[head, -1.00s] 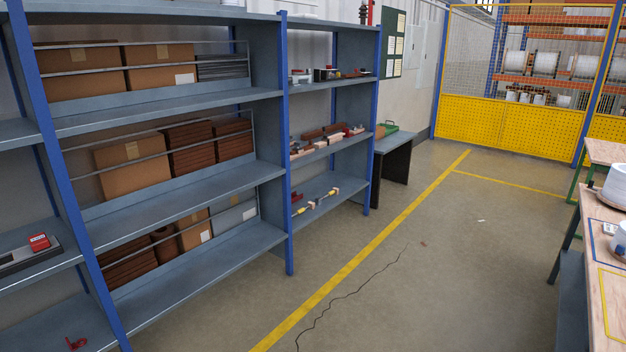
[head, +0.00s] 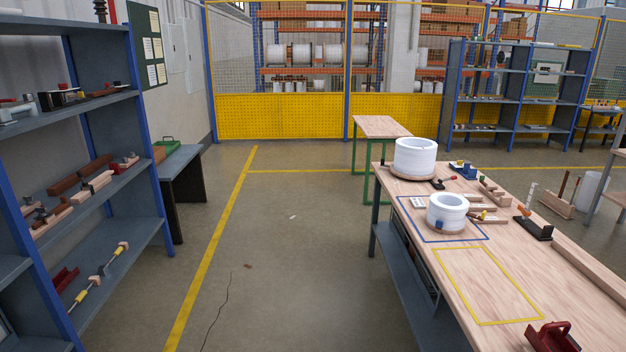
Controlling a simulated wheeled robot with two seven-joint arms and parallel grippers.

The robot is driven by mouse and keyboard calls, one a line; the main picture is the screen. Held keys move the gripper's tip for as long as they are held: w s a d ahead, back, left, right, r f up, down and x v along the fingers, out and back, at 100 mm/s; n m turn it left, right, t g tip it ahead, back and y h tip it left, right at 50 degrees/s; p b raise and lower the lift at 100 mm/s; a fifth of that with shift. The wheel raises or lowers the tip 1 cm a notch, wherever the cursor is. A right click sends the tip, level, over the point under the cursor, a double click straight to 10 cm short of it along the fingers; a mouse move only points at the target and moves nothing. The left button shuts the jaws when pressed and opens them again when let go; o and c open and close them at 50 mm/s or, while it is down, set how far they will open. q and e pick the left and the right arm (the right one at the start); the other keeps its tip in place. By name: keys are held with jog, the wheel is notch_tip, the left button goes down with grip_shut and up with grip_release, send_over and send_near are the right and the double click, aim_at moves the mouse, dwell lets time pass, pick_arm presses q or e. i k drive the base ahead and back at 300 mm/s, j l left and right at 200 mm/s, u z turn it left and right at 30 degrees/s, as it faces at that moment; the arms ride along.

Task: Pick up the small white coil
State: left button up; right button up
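The small white coil (head: 447,209) sits near the front edge of the wooden workbench (head: 520,262), inside the blue taped outline. It is a short white ring with a round opening on top, and a small blue piece shows at its lower front. A larger white coil (head: 415,156) stands behind it on a round wooden base at the far left corner of the bench. Neither of my grippers is in view.
A yellow taped rectangle (head: 487,322) on the bench is empty. A red tool (head: 552,338) lies at the near edge. Several hand tools lie right of the coils. Blue shelving (head: 150,150) stands at left.

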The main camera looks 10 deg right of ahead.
aim_at(450, 209)
jog(key=i+z, duration=0.3)
jog(key=i, duration=0.5)
jog(key=i+j+z, duration=0.3)
jog(key=i, duration=0.5)
jog(key=i+z, duration=0.25)
jog(key=z, duration=0.15)
jog(key=i+j+z, duration=0.1)
jog(key=i+z, duration=0.15)
jog(key=z, duration=0.2)
jog(key=i+j+z, duration=0.2)
jog(key=z, duration=0.2)
jog(key=i+j+z, duration=0.25)
jog(key=z, duration=0.15)
jog(key=i+j+z, duration=0.2)
jog(key=z, duration=0.25)
jog(key=i+j+z, duration=0.15)
jog(key=j+z, duration=0.2)
jog(key=i+j+z, duration=0.15)
jog(key=j+z, duration=0.55)
jog(key=i, duration=0.05)
